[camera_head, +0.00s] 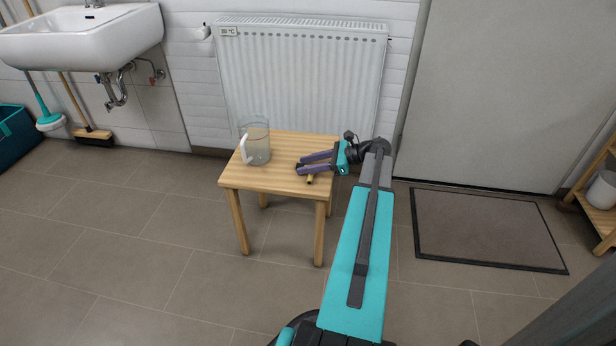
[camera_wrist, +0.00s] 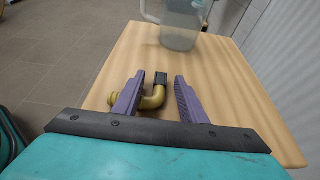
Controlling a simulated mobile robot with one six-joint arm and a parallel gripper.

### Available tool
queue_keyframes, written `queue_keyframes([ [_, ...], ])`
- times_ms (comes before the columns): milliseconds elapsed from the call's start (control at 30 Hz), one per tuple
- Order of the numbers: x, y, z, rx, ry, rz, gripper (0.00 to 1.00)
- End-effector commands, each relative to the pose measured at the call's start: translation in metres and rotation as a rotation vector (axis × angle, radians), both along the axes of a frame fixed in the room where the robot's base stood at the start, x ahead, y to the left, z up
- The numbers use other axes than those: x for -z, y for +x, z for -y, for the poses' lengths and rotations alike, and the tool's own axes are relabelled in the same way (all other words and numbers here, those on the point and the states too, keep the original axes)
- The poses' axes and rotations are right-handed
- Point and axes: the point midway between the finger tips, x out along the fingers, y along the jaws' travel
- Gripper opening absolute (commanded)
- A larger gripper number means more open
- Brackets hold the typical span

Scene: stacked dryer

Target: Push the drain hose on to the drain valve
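A wooden stool (camera_head: 285,178) stands in front of the radiator. A short bent brass-coloured piece with a black end, possibly the drain hose, lies on its top; it shows in the wrist view (camera_wrist: 153,99) and partly in the head view (camera_head: 310,180). My gripper (camera_head: 299,167) is low over the right side of the stool top. In the wrist view its two purple fingers (camera_wrist: 161,76) are apart, with the black end between the tips and gaps on both sides. The left finger hides part of the bend. I cannot make out a drain valve.
A clear jug (camera_head: 257,146) with cloudy liquid stands on the stool, left of my gripper and ahead of the fingers in the wrist view (camera_wrist: 180,25). The white radiator (camera_head: 303,80) is behind. A dark mat (camera_head: 485,228) lies at right. Floor left of the stool is clear.

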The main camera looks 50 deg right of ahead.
Motion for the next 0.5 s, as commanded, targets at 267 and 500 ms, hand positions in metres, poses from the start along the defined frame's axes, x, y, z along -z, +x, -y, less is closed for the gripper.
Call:
queue_keyframes([
  [267, 0.0034, 0.0076, -0.0047, 0.001, 0.000, 0.000, 0.38],
  [500, 0.0034, 0.0076, -0.0047, 0.000, 0.001, 0.000, 0.38],
])
